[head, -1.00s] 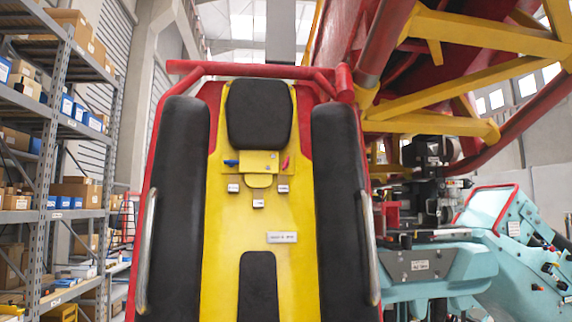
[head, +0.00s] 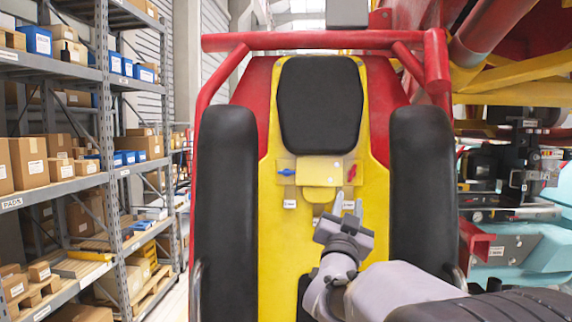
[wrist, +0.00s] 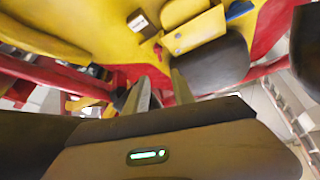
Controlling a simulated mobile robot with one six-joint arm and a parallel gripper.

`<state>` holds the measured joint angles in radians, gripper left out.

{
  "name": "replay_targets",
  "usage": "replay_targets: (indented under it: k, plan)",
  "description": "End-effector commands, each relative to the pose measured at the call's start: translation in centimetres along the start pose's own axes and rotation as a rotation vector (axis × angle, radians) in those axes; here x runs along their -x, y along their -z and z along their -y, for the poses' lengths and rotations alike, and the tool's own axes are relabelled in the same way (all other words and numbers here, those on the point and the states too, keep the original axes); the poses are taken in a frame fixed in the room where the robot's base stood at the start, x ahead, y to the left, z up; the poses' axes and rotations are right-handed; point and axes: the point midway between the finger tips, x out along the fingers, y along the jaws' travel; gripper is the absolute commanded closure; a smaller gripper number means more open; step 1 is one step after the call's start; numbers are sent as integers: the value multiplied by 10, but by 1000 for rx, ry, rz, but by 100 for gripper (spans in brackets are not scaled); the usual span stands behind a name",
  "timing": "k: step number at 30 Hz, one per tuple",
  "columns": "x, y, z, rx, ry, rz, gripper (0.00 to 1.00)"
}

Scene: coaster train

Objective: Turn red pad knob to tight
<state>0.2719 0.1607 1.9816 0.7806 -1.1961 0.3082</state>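The red pad knob (head: 351,172) is a small red handle at the right side of a yellow plate (head: 318,168) below the black headrest (head: 319,105). It also shows in the wrist view (wrist: 158,50), beyond the fingertips. My gripper (head: 340,214) is in front of the yellow seat back, below the plate and a little left of the red knob in the head view. In the wrist view its two fingers (wrist: 161,85) stand apart with nothing seen between them. The gripper appears clear of the knob. The knob's small label (head: 348,204) is too small to read.
A blue knob (head: 286,172) is at the plate's left side, with another label (head: 290,204) below. Black side pads (head: 226,190) and (head: 421,185) flank the seat back, under a red top bar (head: 310,41). Shelves with boxes (head: 85,150) stand at the left.

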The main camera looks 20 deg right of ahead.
Motion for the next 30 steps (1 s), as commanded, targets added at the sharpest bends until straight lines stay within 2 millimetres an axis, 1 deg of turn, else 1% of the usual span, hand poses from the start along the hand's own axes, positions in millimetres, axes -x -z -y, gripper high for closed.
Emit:
replay_targets:
  k: [1,6,9,12,15,18,25,26,30]
  plan:
    - [-18,5,1,1,-4,2,70]
    - [-70,5,2,0,-2,2,70]
    - [-94,4,2,0,0,2,70]
    - [-111,4,2,0,0,1,70]
    - [-121,2,1,0,1,2,70]
    - [-125,1,1,1,2,2,70]
    - [-126,0,0,0,2,2,70]
    - [-126,0,1,0,2,2,72]
    - [-126,0,1,0,2,3,99]
